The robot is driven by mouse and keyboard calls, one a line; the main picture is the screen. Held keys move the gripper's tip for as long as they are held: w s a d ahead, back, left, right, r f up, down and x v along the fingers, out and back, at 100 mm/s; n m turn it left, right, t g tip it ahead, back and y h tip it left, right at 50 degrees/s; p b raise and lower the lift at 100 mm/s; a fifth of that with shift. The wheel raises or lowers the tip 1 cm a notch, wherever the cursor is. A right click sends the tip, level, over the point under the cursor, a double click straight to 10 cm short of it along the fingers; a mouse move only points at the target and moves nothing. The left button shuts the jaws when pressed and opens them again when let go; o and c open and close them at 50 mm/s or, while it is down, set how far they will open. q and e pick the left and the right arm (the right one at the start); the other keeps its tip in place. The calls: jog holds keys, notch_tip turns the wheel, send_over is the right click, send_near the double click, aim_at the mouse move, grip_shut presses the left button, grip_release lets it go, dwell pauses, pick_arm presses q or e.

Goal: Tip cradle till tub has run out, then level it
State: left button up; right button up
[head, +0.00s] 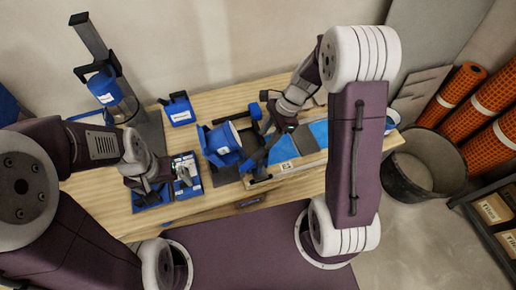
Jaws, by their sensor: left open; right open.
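A blue tub (222,138) with a pale label sits in the blue cradle (254,111) near the middle of the bench. The tub looks tilted, but its mouth and contents cannot be made out. My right gripper (258,152) is open at the right side of the cradle, close to its frame; whether it touches is unclear. My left gripper (152,190) is open over a small blue tray at the left, apart from the cradle. Parts of the cradle are hidden behind the tub and my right gripper.
The wooden bench (200,212) holds a board with blue areas and grey tile (285,150) right of the cradle. A black bucket (425,165) and orange rolls (458,88) stand at right.

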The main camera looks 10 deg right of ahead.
aim_at(261, 150)
jog(key=x, duration=0.2)
jog(key=b+x, duration=0.1)
jog(key=x, duration=0.5)
jog(key=shift+s+d, duration=0.25)
jog(key=shift+s, duration=0.1)
jog(key=shift+s+a+f, duration=0.1)
jog(key=shift+a+f, duration=0.15)
jog(key=shift+f, duration=0.35)
grip_shut()
dwell(0.5)
